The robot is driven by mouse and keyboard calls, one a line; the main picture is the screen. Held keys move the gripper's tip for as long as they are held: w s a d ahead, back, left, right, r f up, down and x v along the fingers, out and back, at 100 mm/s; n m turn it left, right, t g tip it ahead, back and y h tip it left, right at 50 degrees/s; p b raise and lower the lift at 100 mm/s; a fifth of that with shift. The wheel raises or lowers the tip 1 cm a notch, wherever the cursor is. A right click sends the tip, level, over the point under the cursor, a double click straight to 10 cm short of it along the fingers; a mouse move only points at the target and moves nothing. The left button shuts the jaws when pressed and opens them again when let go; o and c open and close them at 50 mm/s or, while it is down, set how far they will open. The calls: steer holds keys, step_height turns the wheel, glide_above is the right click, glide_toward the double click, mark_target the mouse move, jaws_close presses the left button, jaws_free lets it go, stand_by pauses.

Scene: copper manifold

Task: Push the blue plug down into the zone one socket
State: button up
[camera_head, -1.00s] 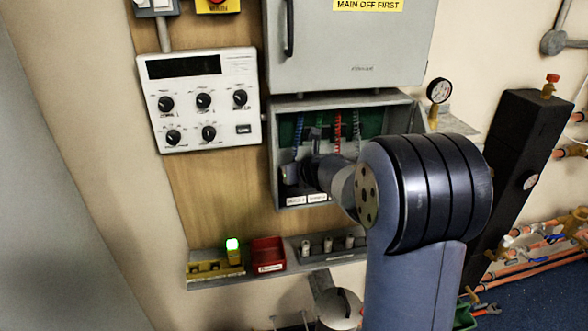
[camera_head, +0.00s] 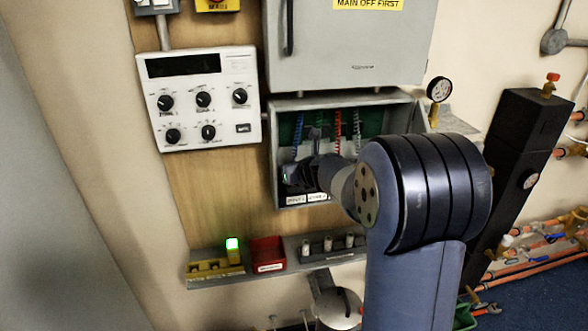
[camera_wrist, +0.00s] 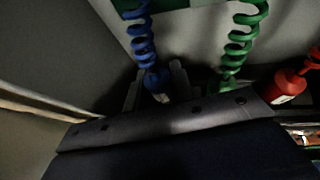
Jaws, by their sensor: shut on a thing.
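The blue plug (camera_wrist: 155,82) is at the end of its blue coiled cord, between the two fingers of my gripper (camera_wrist: 157,86) in the wrist view. My gripper is shut on it. In the head view my gripper (camera_head: 297,174) is inside the left part of the open grey box, and the blue cord (camera_head: 297,135) hangs above it. The socket under the plug is hidden by my gripper, so I cannot tell how deep the plug sits.
A green coiled cord (camera_wrist: 238,45) and a red plug (camera_wrist: 287,87) are to the right of my gripper. The grey box's walls (camera_head: 275,150) are close around it. White labels (camera_head: 317,197) line its lower edge. A shelf with a red bin (camera_head: 268,252) lies below.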

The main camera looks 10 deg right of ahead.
steer(key=shift+f+b, duration=0.95)
steer(key=shift+f, duration=0.05)
steer(key=o, duration=1)
steer(key=shift+o, duration=0.2)
steer(key=p+v, duration=0.1)
steer(key=v, duration=1)
steer(key=shift+p, duration=0.3)
steer(key=shift+w, duration=0.1)
steer(key=b+x, duration=0.1)
steer(key=x, duration=1)
steer(key=shift+b, duration=0.3)
steer(key=shift+r+p, duration=0.4)
